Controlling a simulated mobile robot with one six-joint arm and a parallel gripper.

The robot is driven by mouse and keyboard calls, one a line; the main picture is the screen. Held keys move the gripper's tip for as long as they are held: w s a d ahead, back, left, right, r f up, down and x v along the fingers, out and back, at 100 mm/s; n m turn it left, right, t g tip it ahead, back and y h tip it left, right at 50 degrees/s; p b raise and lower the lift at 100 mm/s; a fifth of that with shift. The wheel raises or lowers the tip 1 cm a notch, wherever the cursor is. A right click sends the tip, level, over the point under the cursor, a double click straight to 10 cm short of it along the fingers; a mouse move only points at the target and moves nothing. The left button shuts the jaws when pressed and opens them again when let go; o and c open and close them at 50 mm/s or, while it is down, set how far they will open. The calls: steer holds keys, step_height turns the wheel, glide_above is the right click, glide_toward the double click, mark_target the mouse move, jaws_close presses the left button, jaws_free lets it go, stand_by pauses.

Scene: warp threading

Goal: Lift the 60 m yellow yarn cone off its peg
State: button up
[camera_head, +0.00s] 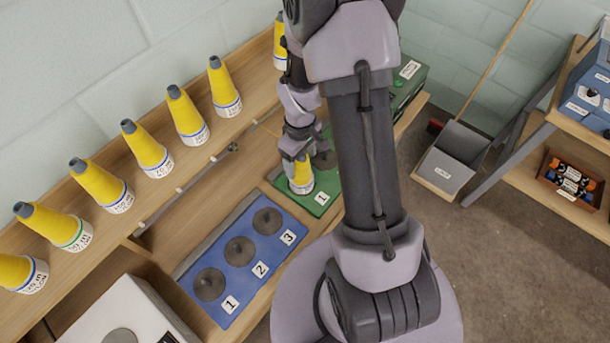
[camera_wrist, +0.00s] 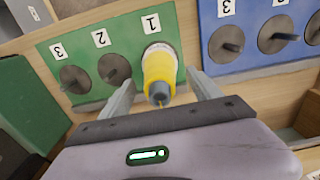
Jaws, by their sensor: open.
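A yellow yarn cone (camera_wrist: 160,66) with a grey tip and a white label band stands on the place marked 1 of the green board (camera_wrist: 83,53). In the head view the lower part of this cone (camera_head: 301,186) shows below my gripper (camera_head: 298,162). In the wrist view my gripper (camera_wrist: 161,91) is open, one finger on each side of the cone, with a gap showing beside it. The cone's length label is too small to read. The green board's places 2 and 3 hold bare round peg bases.
Several yellow cones, such as one at the shelf's middle (camera_head: 146,149), stand on the wooden shelf at left. A blue board (camera_head: 213,255) with three empty peg bases lies beside the green one. A white device (camera_head: 112,318) is at lower left.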

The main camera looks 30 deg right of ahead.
steer(key=shift+r, duration=0.1)
steer(key=c, duration=1.1)
step_height(320, 180, up, 8)
steer(key=p, duration=0.6)
